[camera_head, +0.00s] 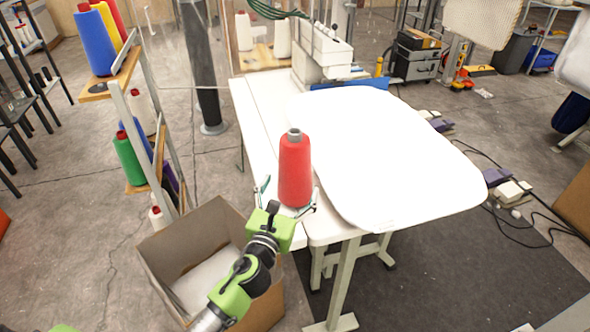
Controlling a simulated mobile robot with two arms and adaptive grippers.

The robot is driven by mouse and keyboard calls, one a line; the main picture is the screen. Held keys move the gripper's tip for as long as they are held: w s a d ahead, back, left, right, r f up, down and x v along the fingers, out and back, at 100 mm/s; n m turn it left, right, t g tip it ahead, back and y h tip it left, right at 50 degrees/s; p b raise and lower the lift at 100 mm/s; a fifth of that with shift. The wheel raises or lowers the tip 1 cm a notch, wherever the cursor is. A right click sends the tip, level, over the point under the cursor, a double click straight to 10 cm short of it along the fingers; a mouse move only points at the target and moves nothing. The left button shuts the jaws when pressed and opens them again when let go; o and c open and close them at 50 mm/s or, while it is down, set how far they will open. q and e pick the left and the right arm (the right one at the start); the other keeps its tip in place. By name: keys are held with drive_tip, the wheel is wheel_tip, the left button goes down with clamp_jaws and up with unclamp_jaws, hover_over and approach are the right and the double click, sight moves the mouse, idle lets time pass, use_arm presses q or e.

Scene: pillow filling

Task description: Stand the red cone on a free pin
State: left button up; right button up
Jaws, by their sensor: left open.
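The red cone (295,172) stands upright near the front left edge of the white table (258,130), its grey tip up. My left gripper (289,198) is at the cone's base, with one finger on each side of it. The fingers are spread and I see a gap at the left finger; contact on the right is hard to tell. A rack (124,75) at the left bears blue, yellow, red, green and white cones on wooden shelves. I cannot clearly make out a free pin. My right gripper is out of view.
A cardboard box (190,222) stands on the floor below the table's left edge. A white sewing machine (322,50) is at the table's back, with white cones (244,31) behind it. A large white pillow-shaped piece (395,155) covers the table's right. A dark post (203,70) stands beside the rack.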

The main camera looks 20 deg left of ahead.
use_arm(q)
drive_tip(key=shift+w+a+f+p, duration=0.15)
drive_tip(key=shift+w+p, duration=0.1)
drive_tip(key=shift+w, duration=1.55)
drive_tip(key=shift+w+a+r+p, duration=0.1)
drive_tip(key=shift+w+a+p, duration=0.1)
drive_tip(key=shift+w, duration=1.55)
drive_tip(key=shift+s, duration=0.1)
drive_tip(key=shift+c, duration=0.7)
drive_tip(key=c, duration=1.6)
drive_tip(key=shift+c, duration=0.2)
